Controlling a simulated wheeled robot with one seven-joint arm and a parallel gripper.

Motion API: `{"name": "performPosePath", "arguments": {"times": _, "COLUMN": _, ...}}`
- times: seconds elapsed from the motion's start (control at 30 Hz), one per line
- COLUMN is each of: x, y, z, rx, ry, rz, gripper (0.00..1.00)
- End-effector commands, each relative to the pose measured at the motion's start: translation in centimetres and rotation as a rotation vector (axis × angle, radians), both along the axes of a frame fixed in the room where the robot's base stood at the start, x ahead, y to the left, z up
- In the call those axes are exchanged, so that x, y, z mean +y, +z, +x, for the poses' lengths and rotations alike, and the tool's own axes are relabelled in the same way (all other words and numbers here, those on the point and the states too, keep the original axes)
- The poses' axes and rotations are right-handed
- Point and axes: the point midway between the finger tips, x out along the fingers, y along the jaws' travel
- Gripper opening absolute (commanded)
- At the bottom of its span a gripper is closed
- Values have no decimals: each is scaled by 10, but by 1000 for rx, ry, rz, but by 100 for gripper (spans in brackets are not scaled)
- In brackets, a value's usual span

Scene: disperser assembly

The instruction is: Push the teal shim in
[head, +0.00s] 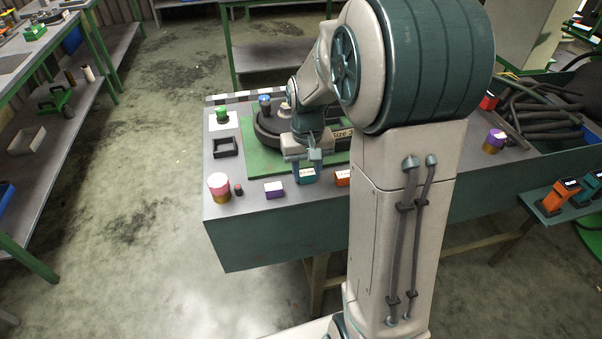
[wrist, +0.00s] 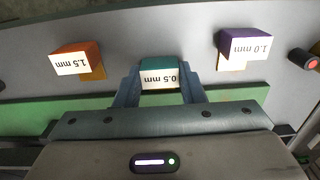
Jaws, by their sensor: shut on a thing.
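The teal shim (wrist: 160,76), a small block with a white label reading 0.5 mm, is between the fingers of my gripper (wrist: 160,88) in the wrist view. My gripper is shut on it. In the head view the teal shim (head: 306,176) shows below my gripper (head: 308,163), near the table's front edge. I cannot tell whether the shim touches the table. The dark round disperser base (head: 266,134) is on the green mat behind my gripper, partly hidden by my arm. Any slot for the shim is not visible.
An orange shim (wrist: 75,58) marked 1.5 mm and a purple shim (wrist: 245,46) marked 1.0 mm stand on either side. A pink-topped cylinder (head: 219,187) and a small dark-red one (head: 238,190) stand at front left. A black open tray (head: 225,147) is farther back.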

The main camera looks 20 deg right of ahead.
Motion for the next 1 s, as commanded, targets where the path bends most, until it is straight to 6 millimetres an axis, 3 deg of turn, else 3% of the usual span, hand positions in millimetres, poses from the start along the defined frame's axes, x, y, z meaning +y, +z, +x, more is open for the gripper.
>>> {"name": "performPosePath", "arguments": {"times": 0.13, "x": 0, "y": 2, "z": 4, "rx": -14, "ry": 1, "rz": 0, "gripper": 0}}
{"name": "performPosePath", "arguments": {"times": 0.17, "x": 0, "y": 2, "z": 4, "rx": -14, "ry": 1, "rz": 0, "gripper": 41}}
{"name": "performPosePath", "arguments": {"times": 0.23, "x": 0, "y": 2, "z": 4, "rx": -14, "ry": 1, "rz": 0, "gripper": 58}}
{"name": "performPosePath", "arguments": {"times": 0.63, "x": 1, "y": 10, "z": 3, "rx": -12, "ry": 3, "rz": 0, "gripper": 58}}
{"name": "performPosePath", "arguments": {"times": 0.77, "x": 1, "y": 32, "z": 3, "rx": -15, "ry": 3, "rz": 0, "gripper": 58}}
{"name": "performPosePath", "arguments": {"times": 1.0, "x": 1, "y": 88, "z": 3, "rx": -16, "ry": 2, "rz": 0, "gripper": 58}}
